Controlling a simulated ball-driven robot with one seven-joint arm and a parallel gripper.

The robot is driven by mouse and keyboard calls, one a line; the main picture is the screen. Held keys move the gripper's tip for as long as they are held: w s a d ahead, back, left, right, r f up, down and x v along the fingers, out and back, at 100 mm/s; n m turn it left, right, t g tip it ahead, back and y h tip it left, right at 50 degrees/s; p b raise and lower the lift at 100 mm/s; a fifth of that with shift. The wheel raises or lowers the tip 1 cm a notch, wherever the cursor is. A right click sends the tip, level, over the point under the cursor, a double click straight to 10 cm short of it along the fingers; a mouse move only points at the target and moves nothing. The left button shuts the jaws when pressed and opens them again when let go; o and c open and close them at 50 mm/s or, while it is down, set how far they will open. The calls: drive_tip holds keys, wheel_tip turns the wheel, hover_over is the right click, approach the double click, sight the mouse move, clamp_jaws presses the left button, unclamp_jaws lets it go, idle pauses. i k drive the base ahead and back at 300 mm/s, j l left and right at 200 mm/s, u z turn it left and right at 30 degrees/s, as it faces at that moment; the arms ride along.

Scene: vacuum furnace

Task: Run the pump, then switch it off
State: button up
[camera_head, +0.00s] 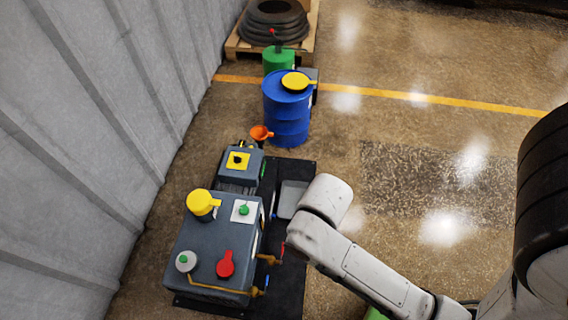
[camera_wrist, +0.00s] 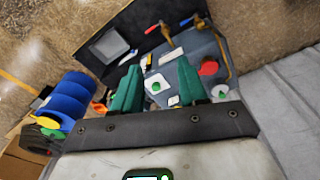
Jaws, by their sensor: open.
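The pump (camera_head: 215,255) is a grey box unit on a black mat at the lower left of the head view. On its top are a yellow cap (camera_head: 201,203), a green button (camera_head: 243,210) on a white plate, a red knob (camera_head: 225,265) and a grey round fitting with a green centre (camera_head: 186,262). A smaller grey unit (camera_head: 240,165) behind it carries a black switch on a yellow plate (camera_head: 238,160). In the wrist view my gripper (camera_wrist: 157,82) is open and empty, its green fingers over the pump, the green button (camera_wrist: 155,87) showing between them. Fingertip contact cannot be told.
A blue drum (camera_head: 288,115) with a yellow lid stands behind, beside an orange funnel (camera_head: 261,132). A green can (camera_head: 279,60) and a pallet with dark coiled hose (camera_head: 274,20) are farther back. A grey tray (camera_head: 291,198) lies on the mat (camera_head: 285,290). A corrugated wall (camera_head: 90,110) bounds the left; floor at right is clear.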

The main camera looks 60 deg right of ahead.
sight(237, 159)
drive_tip(key=k+l, duration=0.4)
drive_tip(key=l, duration=0.2)
drive_tip(key=k+l+u, duration=0.1)
drive_tip(key=k+l, duration=0.25)
drive_tip(key=l, duration=0.3)
drive_tip(key=k+l, duration=0.4)
drive_tip(key=l, duration=0.15)
drive_tip(key=k+l+u, duration=0.1)
drive_tip(key=k+l, duration=0.3)
drive_tip(key=l, duration=0.2)
drive_tip(key=i+u, duration=0.25)
drive_tip(key=i, duration=0.3)
drive_tip(key=i+l+u, duration=0.1)
drive_tip(key=i+u, duration=0.15)
drive_tip(key=i, duration=0.3)
drive_tip(key=i+l+u, duration=0.2)
drive_tip(key=i, duration=0.3)
drive_tip(key=i+l+u, duration=0.25)
drive_tip(key=i, duration=0.25)
